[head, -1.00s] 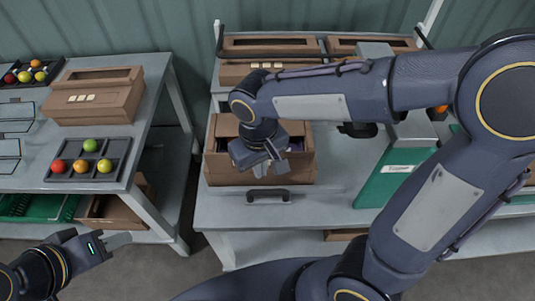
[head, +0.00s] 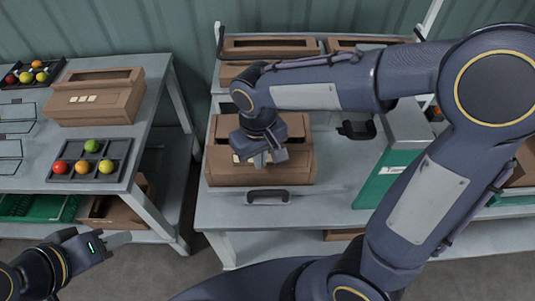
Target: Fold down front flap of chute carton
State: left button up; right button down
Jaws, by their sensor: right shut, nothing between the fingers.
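The brown chute carton (head: 290,176) stands on the middle table beside the green and grey machine. Its front flap (head: 296,158) now lies inward over the opening, with pale labels partly showing beside my gripper. The raised rear part (head: 224,127) of the carton is behind it. My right gripper (head: 262,162) is shut and empty, pointing down at the flap; it looks to be touching it, but the contact is hidden. My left gripper (head: 112,241) hangs at lower left, away from the carton; its finger gap is unclear.
A black handle (head: 268,197) sits in front of the carton. The green and grey machine (head: 372,178) stands to the right. Another brown carton (head: 108,113) and a dark tray with tomatoes (head: 117,148) are on the left table. More cartons (head: 270,46) stand behind.

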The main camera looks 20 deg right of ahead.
jog(key=shift+w+d+f, duration=0.1)
jog(key=shift+w+d, duration=0.1)
jog(key=shift+w, duration=0.4)
jog(key=shift+w+d+f, duration=0.1)
jog(key=shift+w+d, duration=0.05)
jog(key=shift+w, duration=0.45)
jog(key=w+f, duration=0.1)
jog(key=w+d+f+b, duration=0.1)
jog(key=w+f, duration=0.1)
dwell(0.3)
notch_tip(320, 180, up, 8)
jog(key=p, duration=0.6)
dwell(0.6)
